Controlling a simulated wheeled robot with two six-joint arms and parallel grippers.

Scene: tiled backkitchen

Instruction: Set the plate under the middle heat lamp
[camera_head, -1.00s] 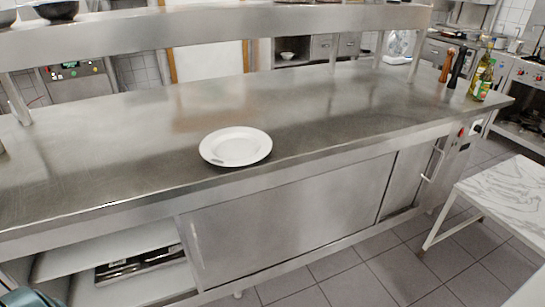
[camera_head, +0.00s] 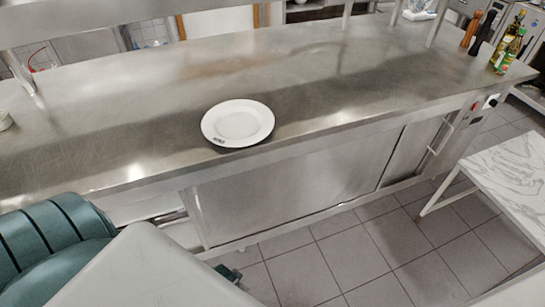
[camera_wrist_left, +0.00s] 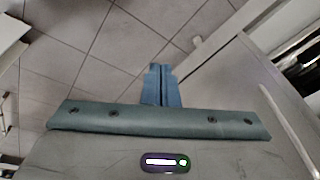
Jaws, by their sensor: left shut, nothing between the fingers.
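The white round plate (camera_head: 238,123) lies flat on the steel counter (camera_head: 330,85), close to its front edge, with a small dark mark on its near rim. My left gripper (camera_wrist_left: 161,70) shows in the left wrist view with its blue fingers together and nothing between them, over the tiled floor. In the head view a small green part of it (camera_head: 228,273) shows beyond my pale arm link, in front of and below the counter edge, apart from the plate. My right gripper is in neither view. I see no heat lamp clearly in these frames.
A steel overshelf (camera_head: 100,22) on posts runs along the back of the counter. Bottles (camera_head: 508,45) and pepper mills (camera_head: 478,32) stand at the far right end. A marble-topped table (camera_head: 508,170) is at the right. The counter around the plate is clear.

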